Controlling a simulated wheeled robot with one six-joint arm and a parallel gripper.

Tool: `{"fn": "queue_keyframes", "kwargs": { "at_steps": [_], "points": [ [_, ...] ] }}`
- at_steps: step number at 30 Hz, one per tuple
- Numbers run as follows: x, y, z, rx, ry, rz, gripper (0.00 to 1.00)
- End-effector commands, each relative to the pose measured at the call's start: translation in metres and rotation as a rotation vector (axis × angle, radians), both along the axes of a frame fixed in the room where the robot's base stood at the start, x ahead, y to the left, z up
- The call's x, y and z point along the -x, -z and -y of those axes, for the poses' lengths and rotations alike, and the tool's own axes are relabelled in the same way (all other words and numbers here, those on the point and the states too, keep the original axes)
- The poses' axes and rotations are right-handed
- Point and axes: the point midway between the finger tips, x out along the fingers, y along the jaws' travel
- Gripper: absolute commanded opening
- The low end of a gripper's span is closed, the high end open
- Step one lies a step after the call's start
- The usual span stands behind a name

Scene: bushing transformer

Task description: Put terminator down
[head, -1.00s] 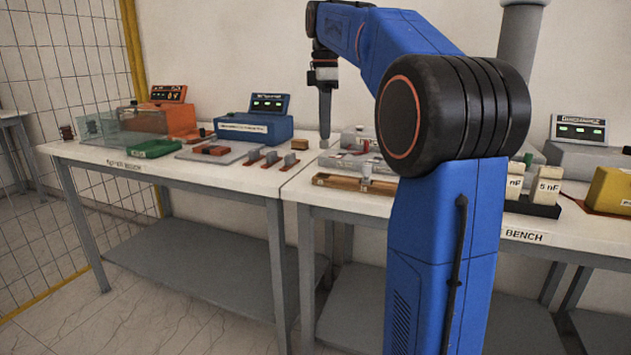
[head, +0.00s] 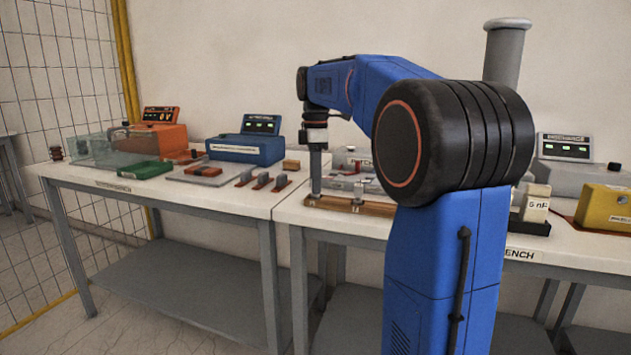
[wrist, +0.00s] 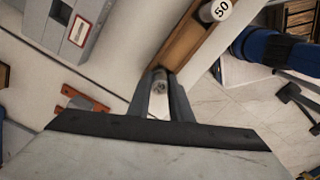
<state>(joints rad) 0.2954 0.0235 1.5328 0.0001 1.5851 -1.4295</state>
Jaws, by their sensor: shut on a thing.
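My gripper (head: 316,193) points straight down at the left end of a long wooden tray (head: 380,209) near the front edge of the right bench. In the wrist view my gripper (wrist: 161,92) is closed around a small grey cylindrical piece, the terminator (wrist: 160,86), at the end of the wooden tray (wrist: 181,48). I cannot tell whether the piece touches the tray. A second piece with a white top marked 50 (wrist: 217,10) stands in the tray; it also shows in the head view (head: 358,191).
An orange-brown plate with a grey piece (wrist: 82,103) lies on the neighbouring left bench. A blue device (head: 247,149), green tray (head: 145,170) and orange device (head: 150,138) stand further left. A grey instrument (wrist: 75,25) is beside the tray. A yellow box (head: 603,208) stands right.

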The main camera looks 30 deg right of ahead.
Motion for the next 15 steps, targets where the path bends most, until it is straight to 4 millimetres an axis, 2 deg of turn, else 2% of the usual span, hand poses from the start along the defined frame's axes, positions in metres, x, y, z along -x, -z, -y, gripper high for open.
{"fn": "queue_keyframes", "kwargs": {
  "at_steps": [5,6,8,15],
  "points": [
    [0.0,0.0025,0.0,0.0,0.0,0.0,0.0],
    [-0.0001,0.0024,0.0,0.0,0.0,0.0,0.26],
    [-0.0001,0.0023,0.0,0.0,0.0,0.0,0.37],
    [-0.0002,0.0022,0.0001,0.0,0.0,0.0,0.37]
  ]
}}
